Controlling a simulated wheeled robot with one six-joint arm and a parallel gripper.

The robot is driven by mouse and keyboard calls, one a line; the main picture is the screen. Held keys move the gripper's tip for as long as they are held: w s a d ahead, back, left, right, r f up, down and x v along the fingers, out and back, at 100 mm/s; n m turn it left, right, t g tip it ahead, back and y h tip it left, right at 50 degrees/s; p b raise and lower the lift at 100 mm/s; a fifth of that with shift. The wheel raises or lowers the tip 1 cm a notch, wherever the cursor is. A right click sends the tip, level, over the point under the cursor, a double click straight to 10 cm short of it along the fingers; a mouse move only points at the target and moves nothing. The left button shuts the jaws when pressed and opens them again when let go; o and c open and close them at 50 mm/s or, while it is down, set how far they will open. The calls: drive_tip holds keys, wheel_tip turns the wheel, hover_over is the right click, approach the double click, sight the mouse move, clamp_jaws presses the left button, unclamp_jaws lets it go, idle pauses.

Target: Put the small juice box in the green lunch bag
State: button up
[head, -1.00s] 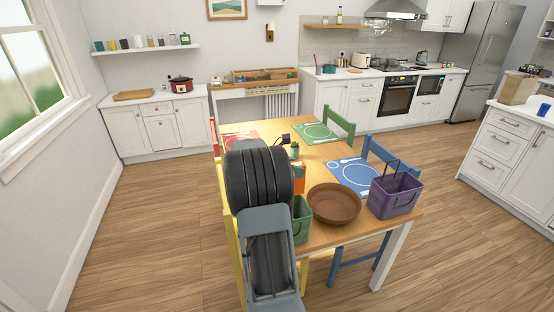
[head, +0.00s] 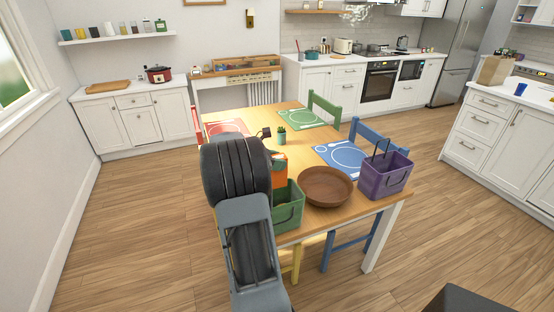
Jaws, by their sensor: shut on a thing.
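The small juice box (head: 279,170), orange with a little green, shows just right of my dark arm link, beside and behind the green lunch bag as seen here. Its left side is hidden by my arm. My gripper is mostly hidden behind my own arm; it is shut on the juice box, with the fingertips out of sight. The green lunch bag (head: 290,213) stands upright and open-topped at the near edge of the table. My arm covers its left part. Whether the box's lower end is inside the bag's rim or behind it, I cannot tell.
A brown bowl (head: 326,187) stands right of the green bag, and a purple lunch bag (head: 384,176) with a raised handle is farther right. A small potted plant (head: 281,137) stands behind. Green (head: 294,118) and blue (head: 341,155) placemats lie on the wooden table (head: 308,147).

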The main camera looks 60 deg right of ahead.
drive_tip(key=o, duration=1.1)
drive_tip(key=shift+w+a, duration=0.1)
drive_tip(key=shift+a, duration=0.05)
drive_tip(key=v, duration=1.3)
drive_tip(key=shift+w+a+r+b, duration=0.1)
drive_tip(key=shift+w+a+b, duration=0.1)
drive_tip(key=shift+b, duration=0.1)
